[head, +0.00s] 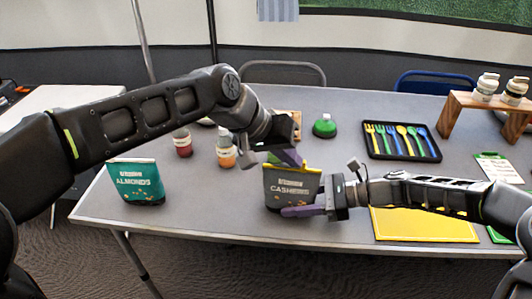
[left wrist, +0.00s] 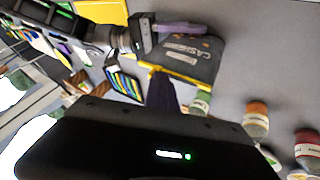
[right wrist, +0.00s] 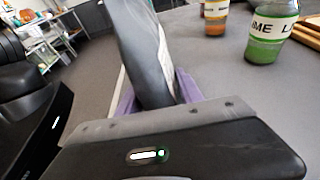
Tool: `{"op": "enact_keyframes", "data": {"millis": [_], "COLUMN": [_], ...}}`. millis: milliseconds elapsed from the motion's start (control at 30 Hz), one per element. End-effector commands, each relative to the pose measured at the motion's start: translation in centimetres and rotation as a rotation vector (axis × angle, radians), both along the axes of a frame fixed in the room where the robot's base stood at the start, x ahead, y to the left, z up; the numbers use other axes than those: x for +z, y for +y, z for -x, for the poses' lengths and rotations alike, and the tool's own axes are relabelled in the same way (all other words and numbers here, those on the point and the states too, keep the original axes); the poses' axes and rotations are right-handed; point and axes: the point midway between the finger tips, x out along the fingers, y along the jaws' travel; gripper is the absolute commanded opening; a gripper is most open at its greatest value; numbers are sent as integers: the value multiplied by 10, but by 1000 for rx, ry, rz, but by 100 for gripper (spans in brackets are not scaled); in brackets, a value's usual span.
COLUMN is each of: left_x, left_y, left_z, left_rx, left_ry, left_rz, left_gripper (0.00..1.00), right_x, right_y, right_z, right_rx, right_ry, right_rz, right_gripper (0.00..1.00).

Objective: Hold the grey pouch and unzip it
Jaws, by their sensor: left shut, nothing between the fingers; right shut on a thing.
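The grey pouch (head: 290,186), labelled CASHEWS with a yellow band along its top, stands upright near the table's front edge. My right gripper (head: 302,211) is shut on its lower right part; in the right wrist view the pouch (right wrist: 143,50) rises between the purple fingers. My left gripper (head: 289,157) is shut and empty at the pouch's top edge. In the left wrist view its purple fingers (left wrist: 161,90) lie by the yellow band of the pouch (left wrist: 190,58). I cannot tell whether they touch it. The zip's slider is not clear.
A teal ALMONDS pouch (head: 136,182) stands at the left. Bottles (head: 226,149) and a green-topped one (head: 324,126) stand behind. A black cutlery tray (head: 401,141) and a yellow mat (head: 424,226) lie right. A wooden stand (head: 452,107) is at the back right.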

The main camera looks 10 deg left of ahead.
Motion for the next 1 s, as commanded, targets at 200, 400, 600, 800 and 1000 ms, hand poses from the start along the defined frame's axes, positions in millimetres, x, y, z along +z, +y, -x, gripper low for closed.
{"op": "enact_keyframes", "data": {"millis": [200, 400, 600, 800, 1000], "left_x": [0, 0, 0, 0, 22], "left_y": [-24, -24, -21, 2, 30], "left_z": [3, 3, 3, 0, 6], "left_rx": [-1, -1, -1, 5, 4], "left_ry": [-1, -1, 0, -1, -8], "left_rz": [1, 2, 2, 1, 3], "left_gripper": [0, 0, 0, 0, 0], "right_x": [0, 0, 0, 0, 0], "right_y": [0, 0, 0, 0, 0], "right_z": [0, 0, 0, 0, -1], "right_rx": [0, -1, -1, -1, -1], "right_ry": [0, 0, 0, 0, 0], "right_rz": [0, 0, 1, 1, 1], "right_gripper": [8, 7, 7, 7, 7]}}
